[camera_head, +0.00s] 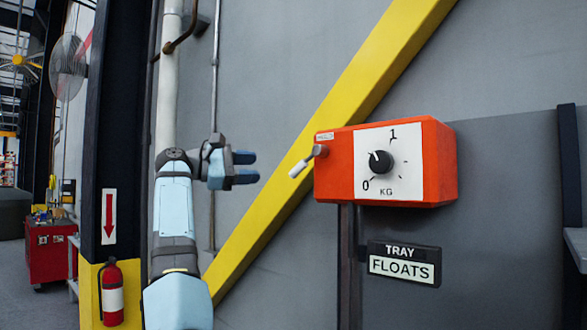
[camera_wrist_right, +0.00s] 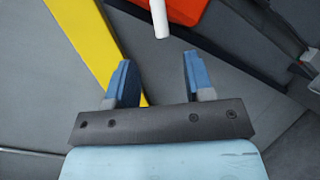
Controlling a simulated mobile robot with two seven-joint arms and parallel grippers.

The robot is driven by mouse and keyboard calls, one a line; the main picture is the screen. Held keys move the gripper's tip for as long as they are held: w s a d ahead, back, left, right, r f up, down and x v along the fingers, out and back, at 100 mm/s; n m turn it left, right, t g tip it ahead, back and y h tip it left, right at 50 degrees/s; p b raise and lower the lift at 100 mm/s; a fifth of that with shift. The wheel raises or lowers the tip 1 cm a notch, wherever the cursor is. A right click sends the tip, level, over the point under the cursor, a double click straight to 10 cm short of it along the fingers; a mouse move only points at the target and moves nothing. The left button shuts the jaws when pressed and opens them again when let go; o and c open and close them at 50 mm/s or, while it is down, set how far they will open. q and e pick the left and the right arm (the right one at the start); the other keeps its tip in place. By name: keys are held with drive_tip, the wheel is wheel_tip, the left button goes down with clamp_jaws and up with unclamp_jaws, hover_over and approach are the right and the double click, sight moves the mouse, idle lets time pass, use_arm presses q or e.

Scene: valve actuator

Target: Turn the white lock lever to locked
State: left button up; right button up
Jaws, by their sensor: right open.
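An orange-red box (camera_head: 440,160) on a dark post has a white face with a black dial (camera_head: 380,161) and marks 0, 1 and KG. The white lock lever (camera_head: 299,169) sits on a grey pivot at the box's left side, tilted down to the left. My right gripper (camera_head: 246,168) is open and empty, left of the lever and apart from it. In the right wrist view the white lever (camera_wrist_right: 160,18) lies ahead of the open fingers (camera_wrist_right: 156,80), roughly between their lines. My left gripper is not in view.
A yellow diagonal beam (camera_head: 330,125) crosses the grey wall behind the lever. A TRAY FLOATS sign (camera_head: 404,264) hangs below the box. A fire extinguisher (camera_head: 112,294) and a red cabinet (camera_head: 50,252) stand at left. Free space lies between gripper and lever.

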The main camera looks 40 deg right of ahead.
sight(295, 169)
drive_tip(key=p+x, duration=0.2)
drive_tip(key=x, duration=0.8)
drive_tip(key=shift+d, duration=0.1)
drive_tip(key=shift+p+x, duration=0.4)
drive_tip(key=shift+x, duration=0.4)
drive_tip(key=shift+c, duration=0.2)
drive_tip(key=c, duration=0.7)
clamp_jaws()
